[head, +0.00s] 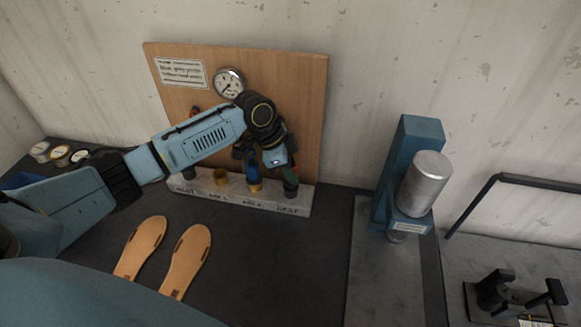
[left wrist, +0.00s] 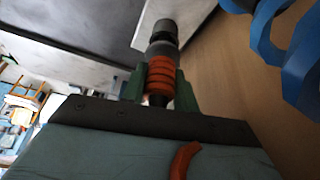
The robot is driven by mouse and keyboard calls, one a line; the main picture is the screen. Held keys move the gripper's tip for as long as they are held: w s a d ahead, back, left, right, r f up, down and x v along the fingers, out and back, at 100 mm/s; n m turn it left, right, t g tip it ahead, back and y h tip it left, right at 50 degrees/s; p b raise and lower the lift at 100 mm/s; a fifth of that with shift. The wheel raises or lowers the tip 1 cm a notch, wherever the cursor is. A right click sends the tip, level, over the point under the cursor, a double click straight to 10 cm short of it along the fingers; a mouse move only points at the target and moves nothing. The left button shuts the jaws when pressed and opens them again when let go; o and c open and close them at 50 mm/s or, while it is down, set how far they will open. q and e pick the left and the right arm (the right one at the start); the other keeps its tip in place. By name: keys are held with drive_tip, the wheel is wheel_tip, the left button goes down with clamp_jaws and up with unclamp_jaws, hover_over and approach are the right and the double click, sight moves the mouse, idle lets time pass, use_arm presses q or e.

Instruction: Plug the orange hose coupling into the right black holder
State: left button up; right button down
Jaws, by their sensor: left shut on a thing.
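The orange hose coupling (left wrist: 160,75), ribbed with a grey front end, sits between the green fingers of my left gripper (left wrist: 158,85) in the left wrist view. My left gripper (head: 290,175) is shut on it, just above the right black holder (head: 290,192) at the right end of the pale rail in the head view. In the left wrist view the dark holder (left wrist: 165,27) lies in line with the coupling's grey end, touching or very close; I cannot tell whether the end is inside. The coupling is mostly hidden in the head view. My right gripper is not in view.
The pale rail (head: 235,195) also carries a left black holder (head: 188,173) and two brass sockets (head: 221,178). A blue coupling (head: 253,172) stands at the second brass socket, close left of my gripper. A wooden board (head: 305,110) rises behind. Sandal soles (head: 185,260) lie in front.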

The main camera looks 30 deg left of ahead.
use_arm(q)
drive_tip(key=shift+f+b, duration=0.4)
drive_tip(key=shift+f, duration=0.55)
drive_tip(key=o, duration=1.1)
drive_tip(key=shift+r, duration=0.1)
wheel_tip(320, 180, up, 7)
drive_tip(key=p, duration=0.8)
drive_tip(key=shift+r, duration=0.2)
drive_tip(key=shift+r+p, duration=1)
drive_tip(key=shift+r, duration=0.3)
drive_tip(key=shift+f, duration=0.1)
